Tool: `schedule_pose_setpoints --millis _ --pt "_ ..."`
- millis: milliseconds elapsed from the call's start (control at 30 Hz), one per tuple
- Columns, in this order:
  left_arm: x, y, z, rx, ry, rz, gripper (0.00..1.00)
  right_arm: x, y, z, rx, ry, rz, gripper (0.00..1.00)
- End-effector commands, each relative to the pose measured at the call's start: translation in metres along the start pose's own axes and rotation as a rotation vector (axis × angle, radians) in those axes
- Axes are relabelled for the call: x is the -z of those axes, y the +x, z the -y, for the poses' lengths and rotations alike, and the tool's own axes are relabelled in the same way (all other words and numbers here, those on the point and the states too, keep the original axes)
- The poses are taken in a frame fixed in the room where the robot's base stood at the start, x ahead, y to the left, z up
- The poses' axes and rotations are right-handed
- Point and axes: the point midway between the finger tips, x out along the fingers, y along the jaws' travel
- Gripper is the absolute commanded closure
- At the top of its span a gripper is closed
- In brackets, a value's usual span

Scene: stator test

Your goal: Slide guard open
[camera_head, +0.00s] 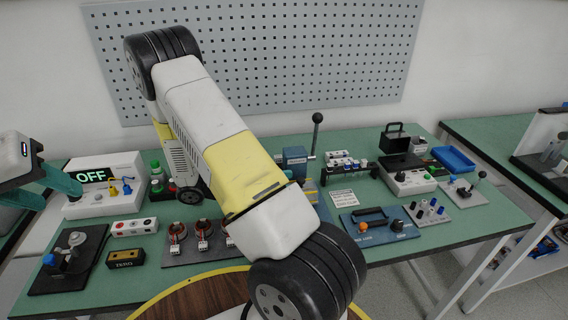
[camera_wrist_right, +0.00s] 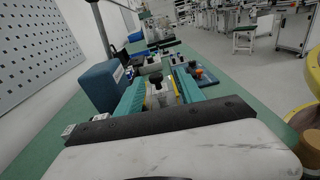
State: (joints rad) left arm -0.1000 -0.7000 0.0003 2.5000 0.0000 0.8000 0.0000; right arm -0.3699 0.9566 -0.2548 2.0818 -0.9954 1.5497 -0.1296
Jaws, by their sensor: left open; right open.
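I cannot clearly make out the guard. A blue block (camera_head: 294,160) stands at the back middle of the bench beside a tall black-knobbed lever (camera_head: 316,135); my right arm covers what is in front of it. In the right wrist view the blue block (camera_wrist_right: 101,86) is just left of my right gripper (camera_wrist_right: 160,92). That gripper's teal fingers are apart, with a small pale and yellow part (camera_wrist_right: 160,95) showing between them; I cannot tell whether they touch it. My left gripper (camera_head: 42,186) is open and empty at the far left, near the OFF box (camera_head: 105,184).
Stators on a grey plate (camera_head: 200,243), a TERO block (camera_head: 125,258) and a clamp on a black base (camera_head: 70,262) are at the front left. A blue panel (camera_head: 375,226), a grey switch box (camera_head: 408,181) and a blue tray (camera_head: 453,159) are to the right.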

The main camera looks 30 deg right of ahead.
Motion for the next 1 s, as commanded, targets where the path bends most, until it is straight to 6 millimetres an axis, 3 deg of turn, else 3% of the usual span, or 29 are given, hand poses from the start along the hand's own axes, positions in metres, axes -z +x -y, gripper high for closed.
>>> schedule_pose_setpoints --millis 233,700,1000 --pt "0.000 0.000 0.000 0.000 0.000 0.000 0.55 0.005 0.006 -0.007 -0.043 -0.030 0.064 0.55" --pt "0.000 0.000 0.000 0.000 0.000 0.000 0.55 0.001 0.071 -0.009 -0.041 -0.030 0.062 0.55" --pt "0.000 0.000 0.000 0.000 0.000 0.000 0.55 0.001 0.077 -0.010 -0.043 -0.029 0.060 0.55"
